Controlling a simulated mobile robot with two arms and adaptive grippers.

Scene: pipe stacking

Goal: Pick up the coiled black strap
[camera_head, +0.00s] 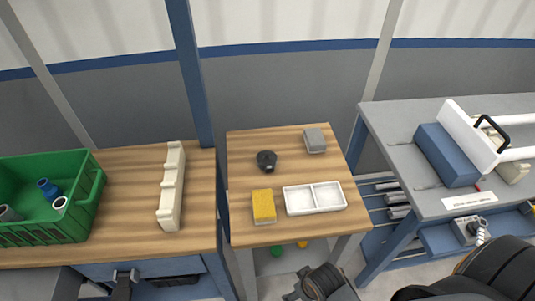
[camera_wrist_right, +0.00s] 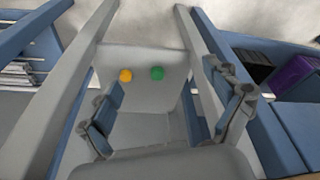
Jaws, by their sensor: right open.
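The coiled black strap (camera_head: 266,160) sits on the small wooden table (camera_head: 240,140), left of its middle and towards the back. My right gripper (camera_head: 300,290) is low at the bottom of the head view, in front of this table and well apart from the strap. In the right wrist view my right gripper (camera_wrist_right: 170,105) is open, with its two fingers spread and nothing between them. The strap does not show in the wrist view. I do not make out my left gripper in either view.
Around the strap are a yellow sponge (camera_head: 264,206), a white divided tray (camera_head: 314,198) and a grey block (camera_head: 315,140). A green crate (camera_head: 85,215) and cream rack (camera_head: 171,187) stand left. A grey workbench (camera_head: 400,130) stands right. Balls (camera_wrist_right: 157,73) lie below.

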